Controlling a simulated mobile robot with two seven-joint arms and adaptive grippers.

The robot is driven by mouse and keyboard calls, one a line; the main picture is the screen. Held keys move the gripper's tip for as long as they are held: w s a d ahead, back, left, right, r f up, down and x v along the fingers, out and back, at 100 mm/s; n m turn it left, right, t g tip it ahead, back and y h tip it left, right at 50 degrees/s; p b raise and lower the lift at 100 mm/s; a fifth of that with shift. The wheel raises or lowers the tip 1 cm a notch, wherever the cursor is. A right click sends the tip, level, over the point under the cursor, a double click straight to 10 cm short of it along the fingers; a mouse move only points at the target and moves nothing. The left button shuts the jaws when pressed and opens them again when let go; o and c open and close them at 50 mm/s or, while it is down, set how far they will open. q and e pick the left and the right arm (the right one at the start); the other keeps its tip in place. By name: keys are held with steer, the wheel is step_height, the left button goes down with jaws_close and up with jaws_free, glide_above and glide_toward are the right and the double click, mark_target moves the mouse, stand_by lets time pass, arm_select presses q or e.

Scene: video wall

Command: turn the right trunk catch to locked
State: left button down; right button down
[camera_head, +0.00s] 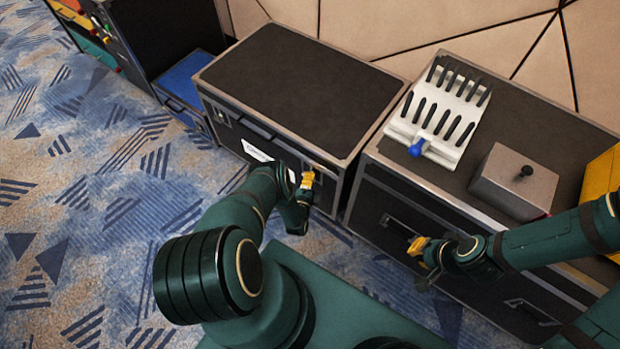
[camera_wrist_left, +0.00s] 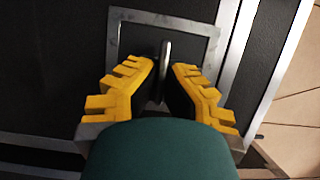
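The trunk (camera_head: 300,82) is a black case with metal edges, standing on the carpet. Its left catch (camera_head: 221,116) shows on the front face. My left gripper (camera_head: 308,180) is at the right end of that front and largely hides the right catch. In the left wrist view the right catch (camera_wrist_left: 166,62) is an upright metal lever in a rectangular metal plate. The left gripper's fingers (camera_wrist_left: 165,88) stand on both sides of the lever and appear closed on it. My right gripper (camera_head: 418,246) is in front of the neighbouring case; its finger opening is unclear.
A second black case (camera_head: 540,125) stands right of the trunk, bearing a white slotted rack (camera_head: 437,112), a grey box (camera_head: 514,182) and a yellow object (camera_head: 602,178). A blue-topped case (camera_head: 186,80) stands left. Carpet (camera_head: 80,200) is open at the left.

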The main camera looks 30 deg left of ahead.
arm_select(q)
steer(key=shift+w+a+r, duration=0.2)
steer(key=shift+a, duration=0.2)
steer(key=c, duration=1.1)
jaws_free()
steer(key=shift+f, duration=0.15)
steer(key=shift+s+d, duration=0.1)
steer(key=shift+d, duration=0.05)
